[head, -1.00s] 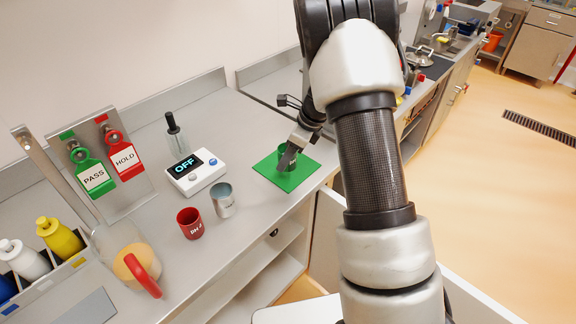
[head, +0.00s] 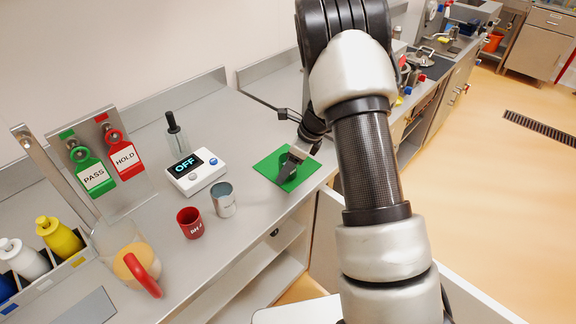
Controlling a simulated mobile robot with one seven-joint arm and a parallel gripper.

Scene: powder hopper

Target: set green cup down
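The green cup (head: 285,177) is at the middle of the green mat (head: 267,166) on the grey counter and looks upright. It seems to stand on the mat, but its base is hard to make out. My gripper (head: 290,165) reaches down from the upper right, with its dark fingers at the cup and covering part of it. The fingers are small and overlap the cup, so I cannot tell whether they grip it or stand open around it.
A grey metal cup (head: 223,200) and a red cup (head: 190,223) stand left of the mat. A white box reading OFF (head: 196,172) is behind them. A clear jug with a red handle (head: 143,275) stands front left. The counter's front edge is close to the mat.

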